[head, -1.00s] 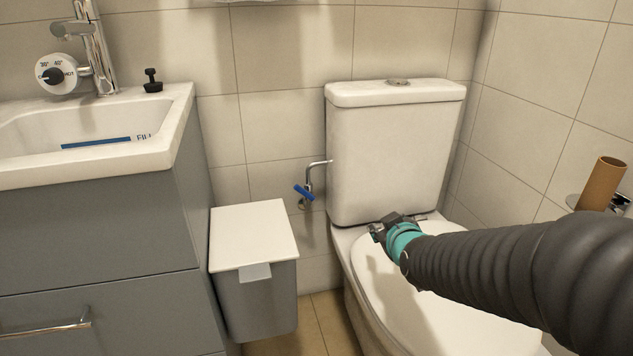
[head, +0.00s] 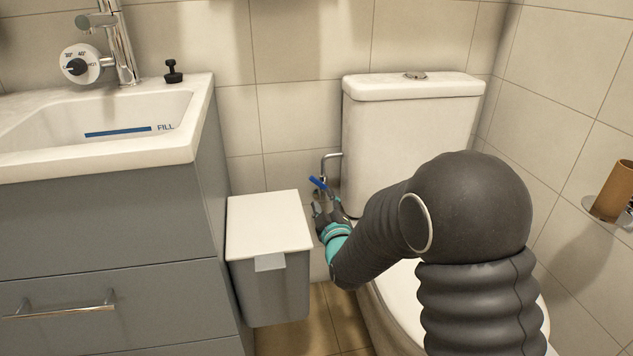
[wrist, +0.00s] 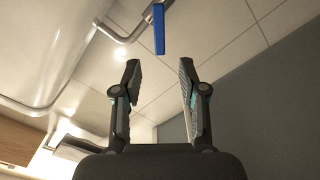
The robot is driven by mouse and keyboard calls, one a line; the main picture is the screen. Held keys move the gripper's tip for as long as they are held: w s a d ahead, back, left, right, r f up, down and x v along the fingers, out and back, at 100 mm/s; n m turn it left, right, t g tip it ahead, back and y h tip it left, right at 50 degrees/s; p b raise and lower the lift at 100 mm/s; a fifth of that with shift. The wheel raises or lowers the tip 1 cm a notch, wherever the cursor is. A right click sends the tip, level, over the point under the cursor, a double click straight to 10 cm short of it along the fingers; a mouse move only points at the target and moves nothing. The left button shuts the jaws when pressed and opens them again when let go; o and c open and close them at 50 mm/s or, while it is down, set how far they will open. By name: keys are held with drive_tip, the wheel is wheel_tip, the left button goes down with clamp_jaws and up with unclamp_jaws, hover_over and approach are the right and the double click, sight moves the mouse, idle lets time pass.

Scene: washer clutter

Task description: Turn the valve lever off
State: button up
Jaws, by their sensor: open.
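The blue valve lever (head: 318,183) is on the wall between the cabinet and the toilet tank, below a bent metal pipe (head: 331,160). It slants down to the right in the head view. In the wrist view the lever (wrist: 158,28) is a blue bar ahead of the fingertips, in line with the gap between them, and looks clear of both. My gripper (head: 325,208) is just below the lever in the head view, and hides the lower part of the valve. In the wrist view my gripper (wrist: 160,66) is open, with nothing between its fingers.
A lidded grey bin (head: 268,285) stands close left of my gripper, beside the grey cabinet (head: 100,235) with the sink (head: 190,140). The toilet tank (head: 415,125) is close on the right. The tiled wall (head: 290,120) is behind the lever.

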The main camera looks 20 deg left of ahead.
sight(317, 183)
drive_tip(key=x, duration=1)
drive_tip(key=shift+c, duration=0.3)
clamp_jaws()
